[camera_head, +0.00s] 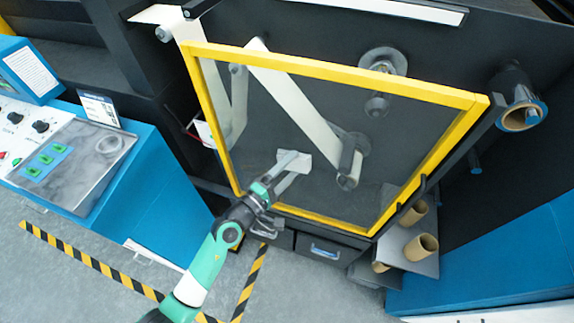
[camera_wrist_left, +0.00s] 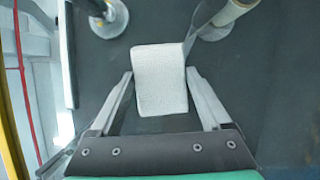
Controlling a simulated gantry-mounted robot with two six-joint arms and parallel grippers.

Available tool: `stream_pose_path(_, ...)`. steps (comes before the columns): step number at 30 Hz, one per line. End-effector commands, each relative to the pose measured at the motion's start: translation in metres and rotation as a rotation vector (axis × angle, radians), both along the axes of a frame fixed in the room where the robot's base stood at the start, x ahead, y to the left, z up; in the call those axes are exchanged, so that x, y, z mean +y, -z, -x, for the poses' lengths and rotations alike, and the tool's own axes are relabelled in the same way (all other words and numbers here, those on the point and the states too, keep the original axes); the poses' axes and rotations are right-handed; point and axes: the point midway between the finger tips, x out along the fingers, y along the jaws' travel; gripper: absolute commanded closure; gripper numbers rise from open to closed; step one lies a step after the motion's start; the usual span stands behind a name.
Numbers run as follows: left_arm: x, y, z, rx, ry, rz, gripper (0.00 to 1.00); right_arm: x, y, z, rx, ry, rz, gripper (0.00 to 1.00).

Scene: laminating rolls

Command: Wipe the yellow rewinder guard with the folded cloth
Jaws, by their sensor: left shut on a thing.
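The yellow rewinder guard (camera_head: 337,68) is a yellow frame around a clear pane, in the middle of the head view. My left gripper (camera_head: 287,166) is in front of the lower left part of the pane. It is shut on the folded cloth (camera_head: 301,161), a small white pad. In the left wrist view the cloth (camera_wrist_left: 160,79) sits between the two fingers of the left gripper (camera_wrist_left: 160,85). I cannot tell whether the cloth touches the pane. My right gripper is not in view.
Behind the pane, a pale web (camera_head: 296,103) runs over rollers. A blue control console (camera_head: 160,180) stands at the left. A shelf with cardboard cores (camera_head: 421,246) is at the lower right. Black-and-yellow tape (camera_head: 82,262) marks the grey floor.

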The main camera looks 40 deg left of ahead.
Motion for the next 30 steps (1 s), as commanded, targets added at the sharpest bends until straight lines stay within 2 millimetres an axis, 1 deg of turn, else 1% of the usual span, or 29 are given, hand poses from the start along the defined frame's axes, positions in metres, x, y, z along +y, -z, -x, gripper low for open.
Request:
stream_pose_path(5,0.004,0.001,0.001,-0.001,-0.002,0.0,0.63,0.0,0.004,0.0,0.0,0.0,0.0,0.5)
stream_pose_path(12,0.027,0.003,0.012,-0.002,-0.004,-0.001,0.63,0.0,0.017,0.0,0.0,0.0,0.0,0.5)
stream_pose_path(16,0.036,0.001,0.016,-0.002,-0.003,0.0,0.63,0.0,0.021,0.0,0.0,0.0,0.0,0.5)
stream_pose_path(26,0.036,0.0,0.018,0.0,0.0,0.0,0.63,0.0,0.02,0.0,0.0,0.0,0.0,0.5)
stream_pose_path(30,0.032,-0.001,0.028,0.001,0.0,0.0,0.63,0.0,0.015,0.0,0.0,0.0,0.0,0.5)
